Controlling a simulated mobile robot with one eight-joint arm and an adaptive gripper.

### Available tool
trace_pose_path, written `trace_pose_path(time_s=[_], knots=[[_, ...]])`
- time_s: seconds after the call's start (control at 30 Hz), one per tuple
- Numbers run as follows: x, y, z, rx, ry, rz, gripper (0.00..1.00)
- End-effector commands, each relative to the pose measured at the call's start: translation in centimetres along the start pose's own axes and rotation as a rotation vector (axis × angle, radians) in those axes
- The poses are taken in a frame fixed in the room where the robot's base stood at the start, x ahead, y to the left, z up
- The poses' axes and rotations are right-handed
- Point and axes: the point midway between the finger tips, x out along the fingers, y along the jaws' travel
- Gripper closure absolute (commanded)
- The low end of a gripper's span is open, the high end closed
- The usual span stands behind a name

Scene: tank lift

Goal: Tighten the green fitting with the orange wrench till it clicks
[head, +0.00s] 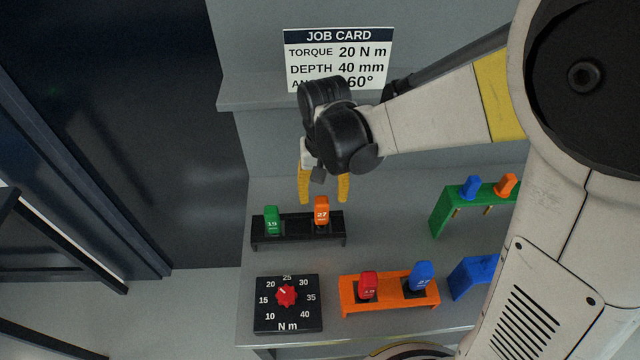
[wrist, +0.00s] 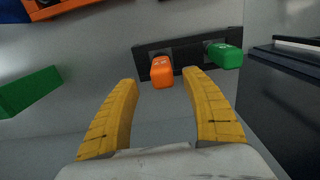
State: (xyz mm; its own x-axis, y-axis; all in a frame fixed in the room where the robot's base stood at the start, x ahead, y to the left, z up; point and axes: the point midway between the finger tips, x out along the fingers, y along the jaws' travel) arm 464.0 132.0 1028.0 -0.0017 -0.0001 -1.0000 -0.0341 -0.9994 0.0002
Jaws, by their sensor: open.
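An orange handle marked 27 (head: 321,211) stands upright in the right slot of a black rack (head: 298,238). I take it for the orange wrench; only its top part shows. It also shows in the wrist view (wrist: 162,73), beyond and between my fingertips. My gripper (head: 324,198) points down with its yellow fingers spread, above and behind the handle, empty. In the wrist view my gripper (wrist: 160,80) is open too. A green handle marked 19 (head: 272,219) stands in the left slot. I cannot make out a green fitting for certain.
A torque dial with a red knob (head: 286,295) lies at front left. An orange rack (head: 390,306) holds red and blue handles. A green rack (head: 440,212) holds blue and orange pieces. The job card (head: 338,58) reads 20 N m, 40 mm; my arm partly covers it.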

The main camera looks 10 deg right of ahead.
Motion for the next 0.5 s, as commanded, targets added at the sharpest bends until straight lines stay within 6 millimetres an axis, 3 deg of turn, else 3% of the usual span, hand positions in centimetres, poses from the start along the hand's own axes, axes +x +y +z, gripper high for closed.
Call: trace_pose_path(time_s=[0.27,0.5], knots=[[2.4,-0.1,-0.1,0.0,0.001,0.0,0.44],[6.1,-0.3,-0.2,0.0,0.001,0.0,0.44]])
